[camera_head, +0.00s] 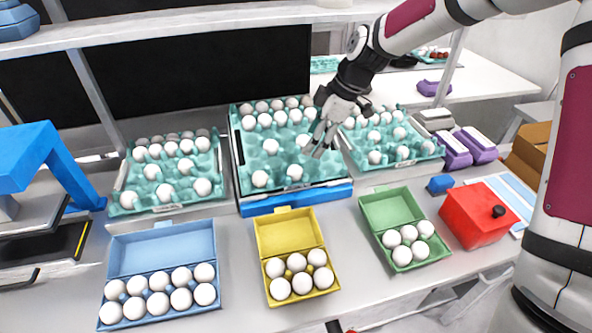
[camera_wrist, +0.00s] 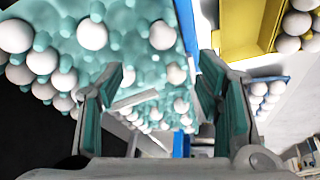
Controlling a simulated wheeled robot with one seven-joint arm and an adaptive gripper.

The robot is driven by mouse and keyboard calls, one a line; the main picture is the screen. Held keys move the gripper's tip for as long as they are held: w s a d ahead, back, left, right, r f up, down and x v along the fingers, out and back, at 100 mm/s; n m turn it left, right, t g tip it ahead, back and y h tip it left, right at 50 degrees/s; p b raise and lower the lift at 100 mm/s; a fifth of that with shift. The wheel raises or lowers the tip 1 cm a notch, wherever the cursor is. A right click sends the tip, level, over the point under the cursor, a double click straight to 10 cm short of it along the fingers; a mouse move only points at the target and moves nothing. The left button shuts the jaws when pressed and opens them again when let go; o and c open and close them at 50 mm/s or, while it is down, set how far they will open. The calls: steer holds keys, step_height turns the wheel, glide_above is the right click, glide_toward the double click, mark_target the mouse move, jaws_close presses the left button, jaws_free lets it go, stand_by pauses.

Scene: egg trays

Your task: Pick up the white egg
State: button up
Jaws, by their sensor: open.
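Many white eggs sit in teal trays. The middle tray (camera_head: 245,187) stands on a blue base and holds eggs at the back and a few spread out in front, such as one white egg (camera_head: 271,146) and another near the front (camera_head: 294,172). My gripper (camera_head: 318,148) is open and empty above the right part of the middle tray. It partly covers an egg beside it (camera_head: 303,141). In the wrist view, my open fingers (camera_wrist: 160,72) point over a teal tray, with eggs (camera_wrist: 162,35) above and between them. Which egg is meant cannot be told.
A left teal tray (camera_head: 128,197) and a right teal tray (camera_head: 428,149) flank the middle one. Blue (camera_head: 150,254), yellow (camera_head: 284,232) and green (camera_head: 388,206) cartons of eggs stand open in front. A red box (camera_head: 475,216) is at right. A shelf (camera_head: 190,22) runs above the trays.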

mark_target(299, 168)
steer(key=x, duration=0.6)
steer(key=shift+a+f, duration=0.2)
steer(key=shift+f, duration=0.2)
steer(key=x, duration=0.2)
steer(key=p+x, duration=0.1)
steer(key=x, duration=0.1)
steer(key=shift+s+d+f, duration=0.15)
steer(key=shift+d+f, duration=0.05)
steer(key=shift+f, duration=0.1)
steer(key=shift+a+f, duration=0.2)
steer(key=shift+f, duration=0.3)
steer(key=c, duration=0.7)
